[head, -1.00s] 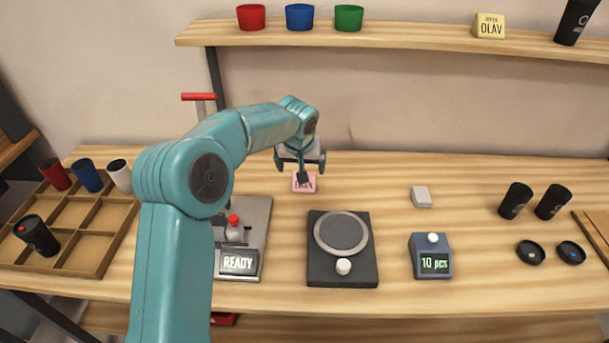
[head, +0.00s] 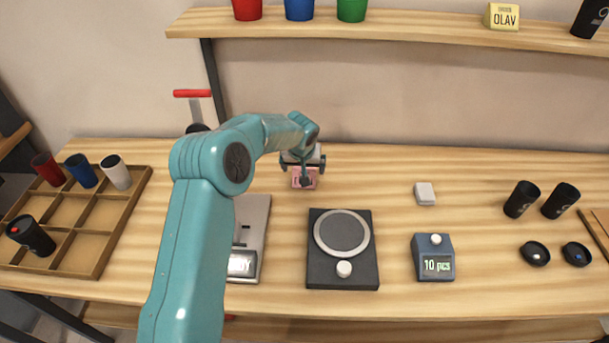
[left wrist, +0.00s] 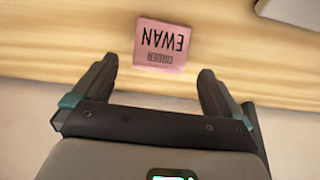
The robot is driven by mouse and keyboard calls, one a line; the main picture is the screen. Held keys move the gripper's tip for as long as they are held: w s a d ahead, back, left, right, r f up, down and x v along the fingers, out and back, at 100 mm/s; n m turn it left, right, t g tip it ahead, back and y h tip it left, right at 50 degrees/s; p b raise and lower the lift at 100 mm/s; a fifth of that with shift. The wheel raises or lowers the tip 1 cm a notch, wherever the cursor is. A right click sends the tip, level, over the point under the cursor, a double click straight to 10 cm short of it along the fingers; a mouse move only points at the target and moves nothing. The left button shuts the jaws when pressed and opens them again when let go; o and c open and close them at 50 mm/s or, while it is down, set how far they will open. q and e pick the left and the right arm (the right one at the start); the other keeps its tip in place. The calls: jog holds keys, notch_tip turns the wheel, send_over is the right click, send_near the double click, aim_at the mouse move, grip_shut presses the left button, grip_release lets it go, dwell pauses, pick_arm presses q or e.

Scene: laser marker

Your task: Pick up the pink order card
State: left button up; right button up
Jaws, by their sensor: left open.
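The pink order card (head: 304,178) lies on the wooden table behind the black round-topped device. In the left wrist view the card (left wrist: 162,46) shows the word EWAN upside down and sits just beyond the fingertips, between their lines. My left gripper (head: 304,172) is at the card from above, partly covering it. In the left wrist view my left gripper (left wrist: 158,78) is open with nothing between its fingers. My right gripper is in neither view.
The black device (head: 342,270) and a counter reading 10 pcs (head: 433,262) stand nearer the front. A divided tray with cups (head: 88,272) is at left. A white block (head: 424,194) lies right of the card.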

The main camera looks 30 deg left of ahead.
pick_arm(q)
jog(key=shift+a+f, duration=0.15)
jog(key=shift+f, duration=0.25)
jog(key=p+x, duration=0.1)
jog(key=x, duration=0.4)
jog(key=shift+w+p, duration=0.2)
jog(key=shift+p, duration=0.15)
jog(key=c, duration=0.9)
